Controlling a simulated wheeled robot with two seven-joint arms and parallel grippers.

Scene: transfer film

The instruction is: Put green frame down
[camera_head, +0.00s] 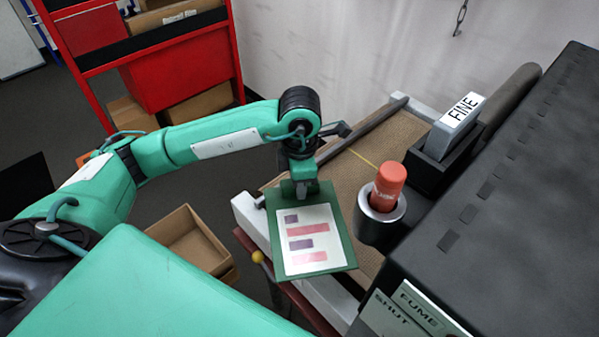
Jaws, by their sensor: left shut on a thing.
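The green frame (344,238) is a flat green panel around a white sheet with purple and pink bars. My left gripper (299,187) points down and is shut on its upper edge. The frame hangs tilted, its face toward the camera, over the near left edge of a bench with a brown woven top (349,178). I cannot tell whether its lower edge touches anything. My right gripper is not in view.
A red-orange canister (389,182) stands in a metal cup (381,212) right of the frame. A grey block labelled FINE (455,125) sits in a black holder (437,165). A large black cabinet (500,240) fills the right. An open cardboard box (190,240) lies lower left; a red shelf (180,75) stands behind.

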